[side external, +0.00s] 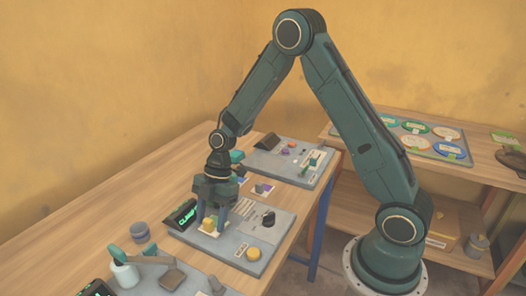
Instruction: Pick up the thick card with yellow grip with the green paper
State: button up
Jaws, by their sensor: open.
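My gripper (211,222) points straight down over the middle grey panel (230,258) on the wooden table. Its fingers are open, one on each side of a small yellow block (209,224), which looks like the yellow grip of the card. A pale piece lies under the yellow block, low on the panel. The fingers partly hide the block and what lies beneath it. I cannot tell whether the fingers touch it, and green paper cannot be made out there.
The middle panel has a black dial (267,217), a yellow button (253,253) and a display with green letters (181,216). Another grey panel (318,178) stands behind it. A tray of coloured discs (462,158) sits on the right table.

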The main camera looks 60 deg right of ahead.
dwell(0.5)
jog(key=c, duration=1.1)
jog(key=shift+o, duration=0.2)
jog(key=shift+r, duration=0.15)
notch_tip(320, 180, up, 20)
jog(key=shift+f, duration=0.2)
